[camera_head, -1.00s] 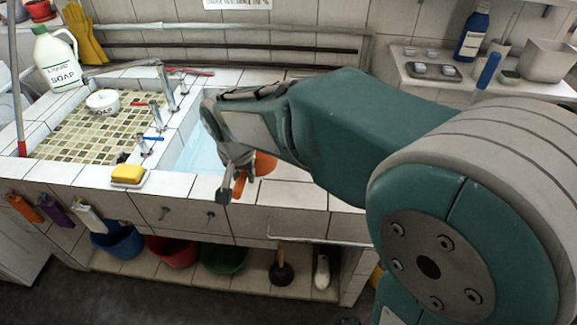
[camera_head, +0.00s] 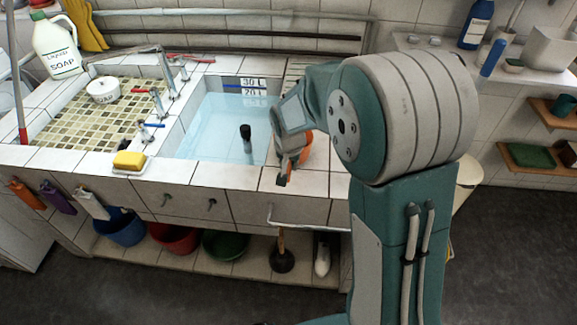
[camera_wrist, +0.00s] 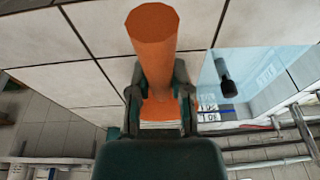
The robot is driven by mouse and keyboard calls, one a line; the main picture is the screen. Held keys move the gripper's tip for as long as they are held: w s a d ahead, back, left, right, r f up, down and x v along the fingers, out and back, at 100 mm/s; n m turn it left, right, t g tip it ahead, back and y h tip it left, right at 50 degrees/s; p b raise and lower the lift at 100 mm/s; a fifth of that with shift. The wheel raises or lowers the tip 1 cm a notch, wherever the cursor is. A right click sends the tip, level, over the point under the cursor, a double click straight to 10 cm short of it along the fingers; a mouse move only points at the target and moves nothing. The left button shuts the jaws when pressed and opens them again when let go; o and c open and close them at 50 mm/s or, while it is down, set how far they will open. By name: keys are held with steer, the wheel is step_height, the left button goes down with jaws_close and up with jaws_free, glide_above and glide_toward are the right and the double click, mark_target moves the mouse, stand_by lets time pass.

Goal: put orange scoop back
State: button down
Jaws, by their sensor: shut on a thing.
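The orange scoop shows in the head view as a rounded orange part (camera_head: 306,150) behind my gripper, with a small orange piece below the fingers. My gripper (camera_head: 286,170) is over the tiled counter right of the water basin, near its front edge. In the wrist view, my gripper (camera_wrist: 158,98) is shut on the scoop's thick orange handle (camera_wrist: 155,45), which sticks out beyond the fingertips. The fingers and wrist hide much of the scoop. I cannot tell whether the scoop touches the tiles.
The water-filled basin (camera_head: 215,135) holds a dark upright object (camera_head: 246,138). A yellow sponge (camera_head: 130,160) lies on the counter's front edge. Orange (camera_head: 27,196), purple (camera_head: 58,199) and white (camera_head: 92,203) items hang along the front. A metal rail (camera_head: 305,228) juts from the front below my gripper.

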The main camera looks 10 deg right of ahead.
steer(key=shift+f, duration=0.6)
steer(key=c, duration=0.6)
jaws_free()
steer(key=shift+o, duration=0.2)
steer(key=v, duration=1.2)
steer(key=s+d+r+n+t, duration=0.1)
steer(key=s+d+r+n, duration=0.1)
steer(key=s, duration=0.9)
steer(key=s+d+r+n+t, duration=0.1)
steer(key=s+r, duration=0.4)
steer(key=s, duration=0.6)
steer(key=shift+s+d+r+n+t, duration=0.2)
steer(key=shift+d+n+t, duration=0.2)
steer(key=shift+d+t, duration=0.15)
